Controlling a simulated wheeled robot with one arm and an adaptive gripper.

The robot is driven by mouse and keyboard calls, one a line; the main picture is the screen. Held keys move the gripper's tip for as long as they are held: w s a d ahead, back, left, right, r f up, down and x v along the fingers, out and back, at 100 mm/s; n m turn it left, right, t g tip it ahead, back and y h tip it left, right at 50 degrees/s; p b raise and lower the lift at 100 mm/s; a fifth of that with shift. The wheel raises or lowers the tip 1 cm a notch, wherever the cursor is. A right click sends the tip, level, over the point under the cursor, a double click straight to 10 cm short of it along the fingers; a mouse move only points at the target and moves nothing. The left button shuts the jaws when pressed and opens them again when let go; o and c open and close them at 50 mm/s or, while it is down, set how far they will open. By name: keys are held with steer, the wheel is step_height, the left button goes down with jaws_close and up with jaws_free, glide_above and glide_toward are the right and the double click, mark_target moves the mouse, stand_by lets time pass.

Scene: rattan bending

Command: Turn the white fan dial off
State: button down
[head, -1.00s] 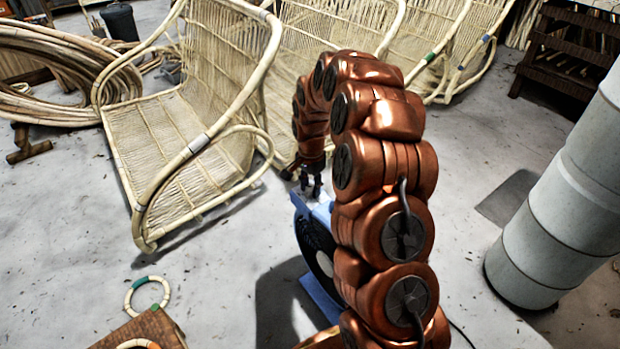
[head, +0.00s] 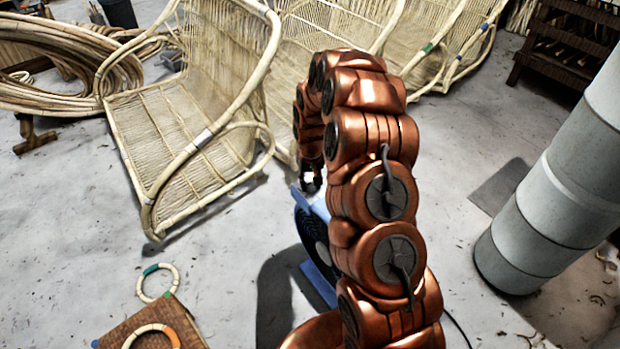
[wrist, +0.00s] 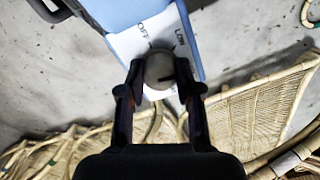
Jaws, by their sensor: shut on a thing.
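The fan (head: 313,235), with a blue frame and a dark round grille, stands on the floor, partly hidden behind my arm in the head view. In the wrist view its blue housing (wrist: 120,12) carries a white panel (wrist: 128,42) with OFF and LOW printed on it.
Rattan chairs (head: 185,130) stand behind and left of the fan. A rattan coil (head: 60,75) lies at far left. Wrapped rings (head: 158,282) and a woven box (head: 180,318) are at front left. A grey column (head: 560,190) stands right. Floor between is clear.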

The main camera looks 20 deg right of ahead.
steer(key=n+p, duration=0.2)
steer(key=n, duration=0.2)
steer(key=shift+r+n, duration=0.1)
steer(key=shift+n, duration=0.2)
steer(key=n+p, duration=0.1)
steer(key=n, duration=0.9)
steer(key=shift+n, duration=2.3)
steer(key=c, duration=0.8)
jaws_free()
